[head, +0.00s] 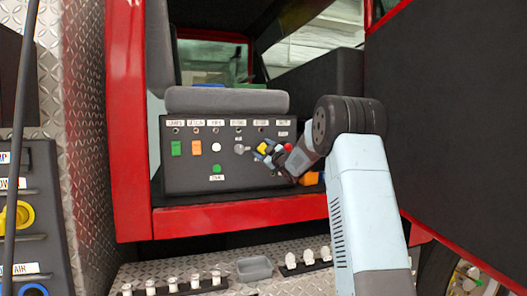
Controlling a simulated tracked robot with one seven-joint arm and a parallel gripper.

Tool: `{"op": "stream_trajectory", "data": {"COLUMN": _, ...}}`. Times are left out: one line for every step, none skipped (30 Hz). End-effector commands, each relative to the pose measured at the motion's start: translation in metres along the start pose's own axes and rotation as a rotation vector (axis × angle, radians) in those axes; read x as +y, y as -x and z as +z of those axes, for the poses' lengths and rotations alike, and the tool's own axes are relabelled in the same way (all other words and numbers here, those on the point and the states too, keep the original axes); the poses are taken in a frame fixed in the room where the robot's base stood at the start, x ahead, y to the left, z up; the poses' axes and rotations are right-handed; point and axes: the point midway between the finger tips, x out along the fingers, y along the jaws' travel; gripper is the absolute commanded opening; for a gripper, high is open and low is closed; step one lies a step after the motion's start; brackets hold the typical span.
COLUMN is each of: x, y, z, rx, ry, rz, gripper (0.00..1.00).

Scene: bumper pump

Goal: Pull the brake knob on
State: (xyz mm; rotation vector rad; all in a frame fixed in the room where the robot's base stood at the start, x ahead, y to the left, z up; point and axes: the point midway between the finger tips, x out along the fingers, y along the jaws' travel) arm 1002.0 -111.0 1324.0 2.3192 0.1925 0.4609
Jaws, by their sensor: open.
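A dark control panel (200,185) sits in the red-framed cab opening. My gripper (269,154) is at its right side, reaching in from the right, open. A small yellow knob-like part (262,148) and a red one (288,147) show right at the gripper. I cannot tell which of these is the brake knob, because the labels are too small to read surely and the gripper covers part of this area. Whether a fingertip touches a knob cannot be told.
The panel also carries a green switch (178,148), an orange switch (196,147), a white knob (216,147), a grey control (240,149) and a green button (217,168). A grey pad (227,100) lies above. A red sill (240,214) runs below; a dark door (450,110) stands right.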

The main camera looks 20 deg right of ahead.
Motion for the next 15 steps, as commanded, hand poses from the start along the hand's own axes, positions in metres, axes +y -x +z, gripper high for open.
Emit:
{"op": "stream_trajectory", "data": {"x": 0.0, "y": 0.0001, "z": 0.0, "rx": 0.0, "ry": 0.0, "rz": 0.0, "gripper": 0.7}}
{"op": "stream_trajectory", "data": {"x": 0.0, "y": 0.0002, "z": 0.0001, "rx": 0.0, "ry": 0.0, "rz": 0.0, "gripper": 0.7}}
{"op": "stream_trajectory", "data": {"x": 0.0, "y": 0.0002, "z": 0.0, "rx": 0.0, "ry": 0.0, "rz": 0.0, "gripper": 0.7}}
{"op": "stream_trajectory", "data": {"x": 0.0, "y": 0.0003, "z": 0.0001, "rx": 0.0, "ry": 0.0, "rz": 0.0, "gripper": 0.67}}
{"op": "stream_trajectory", "data": {"x": 0.0, "y": 0.0003, "z": 0.0001, "rx": 0.0, "ry": 0.0, "rz": 0.0, "gripper": 0.64}}
{"op": "stream_trajectory", "data": {"x": 0.0, "y": 0.0003, "z": 0.0001, "rx": 0.0, "ry": 0.0, "rz": 0.0, "gripper": 0.61}}
{"op": "stream_trajectory", "data": {"x": 0.0001, "y": 0.0003, "z": 0.0001, "rx": 0.0, "ry": 0.0, "rz": 0.0, "gripper": 0.58}}
{"op": "stream_trajectory", "data": {"x": 0.0, "y": 0.0004, "z": 0.0001, "rx": 0.0, "ry": 0.0, "rz": 0.0, "gripper": 0.55}}
{"op": "stream_trajectory", "data": {"x": 0.0001, "y": 0.0004, "z": 0.0001, "rx": 0.0, "ry": 0.0, "rz": 0.0, "gripper": 0.51}}
{"op": "stream_trajectory", "data": {"x": 0.0001, "y": 0.0004, "z": 0.0001, "rx": 0.0, "ry": 0.0, "rz": 0.0, "gripper": 0.48}}
{"op": "stream_trajectory", "data": {"x": 0.0, "y": 0.0004, "z": 0.0001, "rx": 0.0, "ry": 0.0, "rz": 0.0, "gripper": 0.45}}
{"op": "stream_trajectory", "data": {"x": 0.0, "y": 0.0004, "z": 0.0001, "rx": 0.0, "ry": 0.0, "rz": 0.0, "gripper": 0.41}}
{"op": "stream_trajectory", "data": {"x": -0.0001, "y": 0.0005, "z": 0.0002, "rx": 0.0, "ry": 0.0, "rz": 0.0, "gripper": 0.39}}
{"op": "stream_trajectory", "data": {"x": -0.0002, "y": 0.0004, "z": 0.0002, "rx": 0.0, "ry": 0.0, "rz": 0.0, "gripper": 0.36}}
{"op": "stream_trajectory", "data": {"x": -0.0003, "y": 0.0005, "z": 0.0002, "rx": 0.0, "ry": 0.0, "rz": 0.0, "gripper": 0.32}}
